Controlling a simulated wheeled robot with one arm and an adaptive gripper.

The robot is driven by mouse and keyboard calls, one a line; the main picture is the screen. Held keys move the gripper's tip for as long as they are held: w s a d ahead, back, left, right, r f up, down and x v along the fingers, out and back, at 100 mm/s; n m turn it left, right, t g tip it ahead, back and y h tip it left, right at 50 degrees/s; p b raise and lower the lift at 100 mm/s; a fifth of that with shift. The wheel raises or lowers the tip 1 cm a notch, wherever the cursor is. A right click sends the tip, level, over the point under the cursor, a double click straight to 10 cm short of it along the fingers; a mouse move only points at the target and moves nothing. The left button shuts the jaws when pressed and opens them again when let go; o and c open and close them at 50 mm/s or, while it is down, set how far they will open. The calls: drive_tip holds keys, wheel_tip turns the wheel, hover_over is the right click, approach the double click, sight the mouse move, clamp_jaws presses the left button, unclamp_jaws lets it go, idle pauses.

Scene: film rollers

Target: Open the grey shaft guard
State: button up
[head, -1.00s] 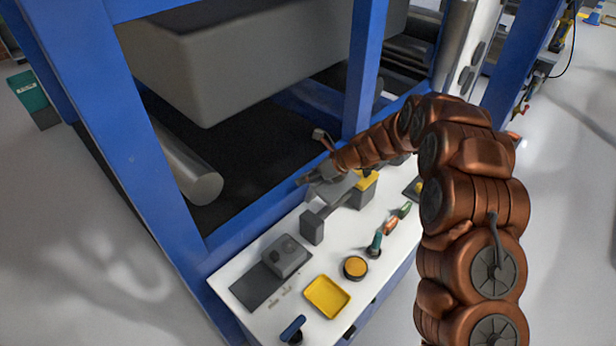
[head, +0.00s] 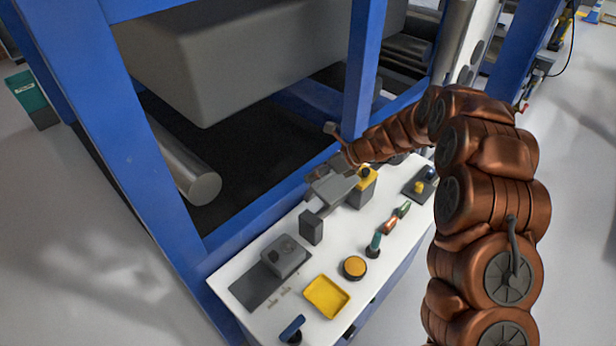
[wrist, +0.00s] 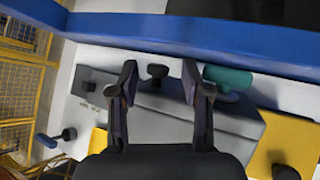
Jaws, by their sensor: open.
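The grey shaft guard (head: 333,189) is at the back edge of the white bench, partly hidden by my gripper in the head view. In the wrist view the grey guard (wrist: 165,127) spreads below my fingers as a long grey cover. A small black knob (wrist: 157,72) shows between my two fingertips, near the guard's far edge. My gripper (wrist: 158,78) is open, one finger on each side of the knob; I cannot tell whether they touch it. In the head view my gripper (head: 312,174) is over the guard's back side.
A yellow block (head: 362,190) stands right beside the guard, and a dark grey block (head: 311,228) stands in front-left. A teal handle (wrist: 228,78) is close to my right finger. A blue frame beam (wrist: 190,36) runs behind. A yellow tray (head: 326,296) and round pot (head: 354,267) lie nearer.

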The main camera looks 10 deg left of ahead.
drive_tip(key=v, duration=0.7)
drive_tip(key=shift+d+r, duration=0.2)
drive_tip(key=shift+d, duration=0.15)
drive_tip(key=shift+s, duration=0.1)
